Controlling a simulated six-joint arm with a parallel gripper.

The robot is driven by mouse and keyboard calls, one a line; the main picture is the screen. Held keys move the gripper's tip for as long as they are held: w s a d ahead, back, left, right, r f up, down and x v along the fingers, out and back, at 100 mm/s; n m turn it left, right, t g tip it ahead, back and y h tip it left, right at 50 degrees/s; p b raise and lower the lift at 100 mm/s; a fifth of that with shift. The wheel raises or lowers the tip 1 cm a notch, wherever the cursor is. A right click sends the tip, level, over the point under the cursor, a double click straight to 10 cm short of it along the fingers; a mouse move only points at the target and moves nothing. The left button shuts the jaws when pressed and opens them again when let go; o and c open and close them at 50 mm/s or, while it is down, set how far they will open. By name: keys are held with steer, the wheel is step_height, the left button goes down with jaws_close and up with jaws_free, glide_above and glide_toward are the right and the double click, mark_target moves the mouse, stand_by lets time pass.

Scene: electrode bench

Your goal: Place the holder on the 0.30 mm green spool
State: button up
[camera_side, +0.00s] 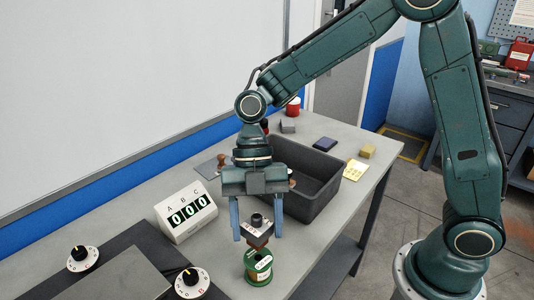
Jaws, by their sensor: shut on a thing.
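The green spool (258,275) stands upright near the front edge of the bench, with a pale label on its side. My gripper (257,232) points down and is shut on the holder, one finger at each side. I cannot tell whether the holder's underside touches the spool's top or hangs just above it. The marking on the spool is too small to read.
A dark grey bin (318,198) stands behind my gripper. A yellow block (368,151) and a dark blue block (325,143) lie farther back.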

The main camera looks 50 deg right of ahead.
mark_target(258, 239)
steer(key=shift+f, duration=0.25)
steer(key=shift+f, duration=1.9)
steer(key=shift+f, duration=0.1)
steer(key=o, duration=1.3)
steer(key=shift+v, duration=6.1)
steer(key=shift+s, duration=0.15)
